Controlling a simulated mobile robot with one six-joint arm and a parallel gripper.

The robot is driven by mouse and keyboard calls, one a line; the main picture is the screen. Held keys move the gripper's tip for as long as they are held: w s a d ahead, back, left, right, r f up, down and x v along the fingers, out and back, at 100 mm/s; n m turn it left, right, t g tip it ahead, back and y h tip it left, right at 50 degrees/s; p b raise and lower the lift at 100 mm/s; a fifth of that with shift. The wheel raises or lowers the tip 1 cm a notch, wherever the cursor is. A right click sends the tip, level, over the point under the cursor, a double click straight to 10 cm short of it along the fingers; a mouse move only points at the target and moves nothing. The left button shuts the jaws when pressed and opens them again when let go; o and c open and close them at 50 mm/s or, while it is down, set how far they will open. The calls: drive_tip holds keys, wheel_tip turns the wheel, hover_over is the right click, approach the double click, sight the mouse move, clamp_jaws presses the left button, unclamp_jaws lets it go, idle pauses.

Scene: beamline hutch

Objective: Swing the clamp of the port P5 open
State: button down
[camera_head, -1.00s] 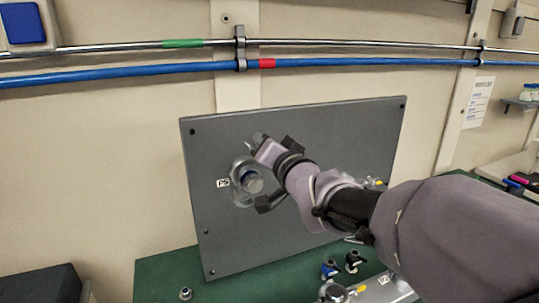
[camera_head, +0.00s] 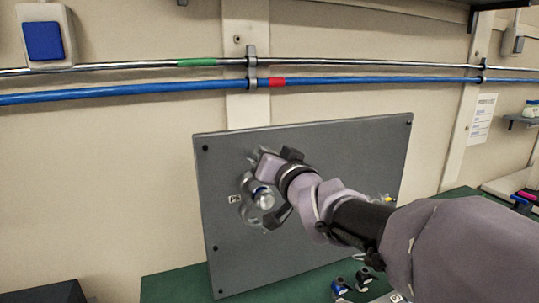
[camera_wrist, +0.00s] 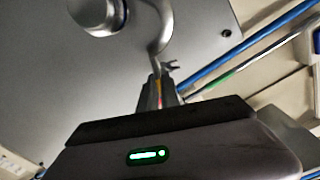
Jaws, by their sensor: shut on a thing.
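The port P5 (camera_head: 264,201) is a round silver fitting on the left part of the grey upright panel (camera_head: 225,262). Its label (camera_head: 234,199) is just left of it, partly blurred. The grey metal clamp (camera_head: 247,184) is at the port. My gripper (camera_head: 266,164) is just above the port and hides part of the clamp. In the wrist view, the port's silver end (camera_wrist: 98,14) is at the top, and the curved clamp (camera_wrist: 160,35) runs down into my gripper (camera_wrist: 162,92). My gripper is shut on the clamp's end. How far the clamp is swung is hard to tell.
A blue pipe (camera_head: 150,92) and a steel pipe (camera_head: 130,67) cross the wall above the panel. Several small fittings, one blue (camera_head: 339,287), stand on the green bench (camera_head: 170,286) below. My arm covers the panel's right side.

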drive_tip(key=c, duration=1.6)
unclamp_jaws()
drive_tip(key=shift+a, duration=0.15)
drive_tip(key=shift+s, duration=0.15)
drive_tip(key=p+v, duration=0.3)
drive_tip(key=v, duration=1.4)
drive_tip(key=shift+s+p, duration=0.1)
drive_tip(key=shift+p, duration=0.2)
